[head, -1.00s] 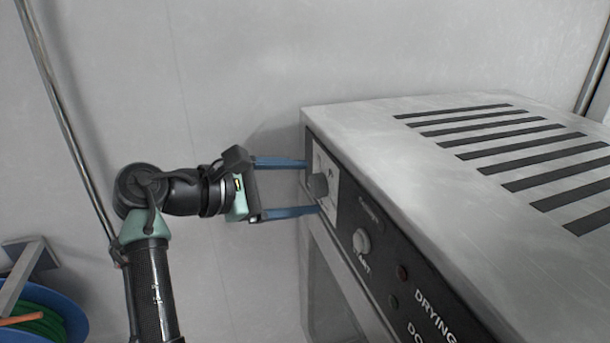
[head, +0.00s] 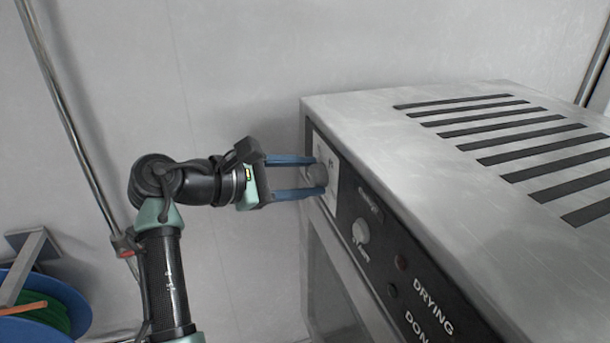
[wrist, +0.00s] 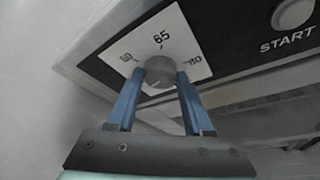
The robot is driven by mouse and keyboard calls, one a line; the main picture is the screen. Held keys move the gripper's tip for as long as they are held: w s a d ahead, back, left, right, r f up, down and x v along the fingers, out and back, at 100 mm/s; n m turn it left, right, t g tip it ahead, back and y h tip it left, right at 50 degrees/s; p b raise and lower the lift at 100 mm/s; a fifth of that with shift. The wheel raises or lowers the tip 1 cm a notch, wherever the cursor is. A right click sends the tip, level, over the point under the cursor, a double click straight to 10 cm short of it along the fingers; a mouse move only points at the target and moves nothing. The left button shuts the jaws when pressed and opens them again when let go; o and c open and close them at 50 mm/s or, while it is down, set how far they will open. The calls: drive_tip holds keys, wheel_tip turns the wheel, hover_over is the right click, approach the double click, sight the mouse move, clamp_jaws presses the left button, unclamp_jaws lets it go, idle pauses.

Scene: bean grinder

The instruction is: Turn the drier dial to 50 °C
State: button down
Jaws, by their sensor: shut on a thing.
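The drier dial (head: 318,175) is a round grey knob on a white scale plate at the left end of the drier's dark front panel. In the wrist view the dial (wrist: 160,73) sits below a "65" mark, with one smaller number at each side that I cannot read surely. A notch or pointer on the dial is too unclear to read. My gripper (head: 311,174) reaches the dial from the left with its two blue fingers, one on each side of it. It is shut on the dial, and the fingertips partly cover its sides.
The steel drier (head: 420,140) has a slotted top. A metal pole (head: 75,140) and a blue reel (head: 62,300) stand at the left. A plain wall is behind.

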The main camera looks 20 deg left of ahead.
drive_tip(key=shift+f, duration=0.1)
drive_tip(key=m+b, duration=0.1)
drive_tip(key=m+t+b, duration=0.1)
drive_tip(key=m+b, duration=0.1)
drive_tip(key=shift+s+d+f+t, duration=0.1)
drive_tip(key=shift+f+t, duration=0.2)
drive_tip(key=m+b, duration=0.1)
drive_tip(key=b, duration=0.1)
drive_tip(key=m+t+b, duration=0.1)
drive_tip(key=m+b, duration=0.1)
drive_tip(key=b, duration=0.1)
drive_tip(key=shift+f+t, duration=0.2)
drive_tip(key=shift+t, duration=0.1)
drive_tip(key=m+t+b, duration=0.1)
drive_tip(key=m+b, duration=0.2)
drive_tip(key=b, duration=0.1)
drive_tip(key=shift+f+b, duration=0.15)
drive_tip(key=shift+b, duration=0.25)
drive_tip(key=m+h+b, duration=0.1)
drive_tip(key=m+b, duration=0.1)
drive_tip(key=b, duration=0.2)
drive_tip(key=shift+m+t, duration=0.4)
drive_tip(key=shift+r, duration=0.25)
drive_tip(key=shift+c, duration=1.5)
unclamp_jaws()
